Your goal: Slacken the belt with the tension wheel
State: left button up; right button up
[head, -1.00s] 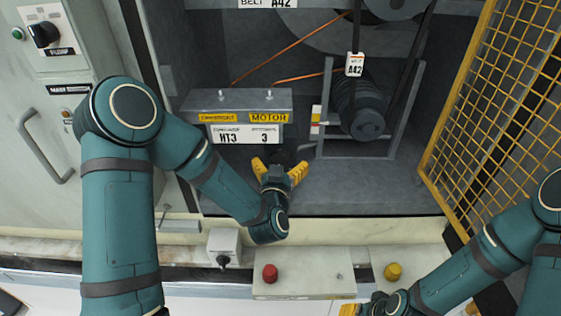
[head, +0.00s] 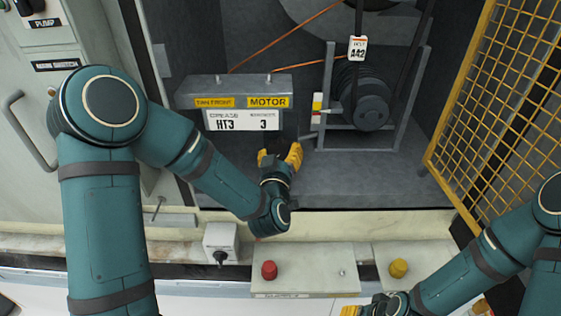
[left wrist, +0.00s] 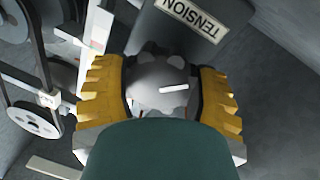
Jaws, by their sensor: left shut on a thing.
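The tension wheel (left wrist: 160,82) is a grey lobed knob with a white mark, below a TENSION label (left wrist: 180,18) in the left wrist view. My left gripper (left wrist: 160,92) is shut on it, with a yellow finger on each side. In the head view the left gripper (head: 279,156) is low in the cabinet and the wheel cannot be made out. A dark belt (head: 420,55) runs down to the grey motor pulley (head: 368,112), near an A42 tag (head: 358,48). My right gripper (head: 350,311) shows only partly at the bottom edge; its opening is hidden.
A grey bearing box with MOTOR labels (head: 268,102) stands just above the left gripper. A yellow mesh guard (head: 490,110) stands open at right. A ledge in front carries a red button (head: 269,270) and a yellow button (head: 398,268). The cabinet floor (head: 370,180) is clear right of the gripper.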

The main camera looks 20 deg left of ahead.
pick_arm(q)
jog(key=n+b, duration=0.1)
jog(key=n, duration=0.5)
jog(key=shift+y, duration=0.4)
jog(key=n+y, duration=0.1)
jog(key=n, duration=0.3)
jog(key=shift+d+r+n+t, duration=0.1)
jog(key=shift+r+n+t, duration=0.05)
jog(key=shift+n+t, duration=0.2)
jog(key=n+y, duration=0.1)
jog(key=n, duration=0.6)
jog(key=shift+r, duration=0.1)
jog(key=n+g+y, duration=0.1)
jog(key=n, duration=0.5)
jog(key=shift+r+n, duration=0.15)
jog(key=shift+n, duration=0.1)
jog(key=o, duration=1.2)
jog(key=shift+w, duration=0.1)
